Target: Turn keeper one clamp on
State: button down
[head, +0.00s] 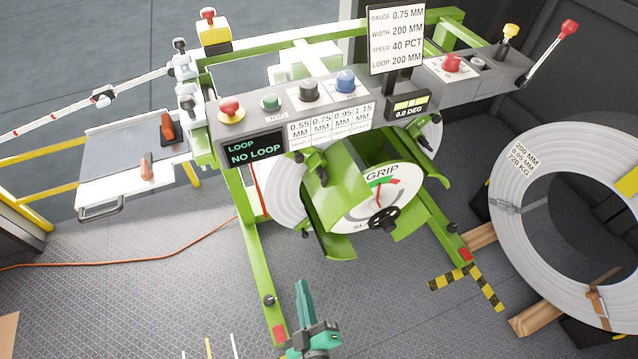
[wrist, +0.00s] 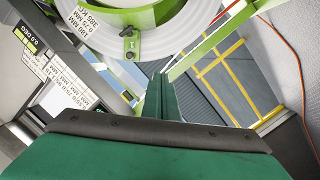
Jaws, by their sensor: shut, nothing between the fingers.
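My gripper (head: 300,285) is teal and shut, with nothing in it. It stands low in the middle of the head view, in front of the green decoiler and apart from it. In the wrist view my shut fingers (wrist: 160,97) point at the coil. A green keeper arm with a black clamp knob (wrist: 128,32) lies over the coil face (wrist: 165,35) there. In the head view one keeper with a black knob (head: 317,163) shows left of the hub and another (head: 424,116) at the upper right.
The decoiler's round GRIP dial (head: 400,190) faces me, above bare floor. The control panel (head: 290,105) reads NO LOOP. A large spare coil (head: 510,190) stands on wood at right. A green leg (head: 250,260) runs down left of my gripper. An orange cable (head: 130,262) lies on the floor.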

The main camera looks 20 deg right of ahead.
jog(key=w+d+n+h, duration=0.1)
jog(key=w+d+n, duration=0.35)
jog(key=w, duration=0.55)
notch_tip(320, 180, up, 3)
jog(key=n+t, duration=0.1)
jog(key=n, duration=0.2)
send_over(320, 183)
jog(key=s+a, duration=0.4)
jog(key=shift+w+d+f+m, duration=0.1)
jog(key=shift+d+m, duration=0.05)
jog(key=shift+d, duration=0.5)
jog(key=shift+w+d+f+m, duration=0.1)
jog(key=shift+d, duration=0.55)
jog(key=shift+d, duration=0.15)
jog(key=shift+d, duration=0.1)
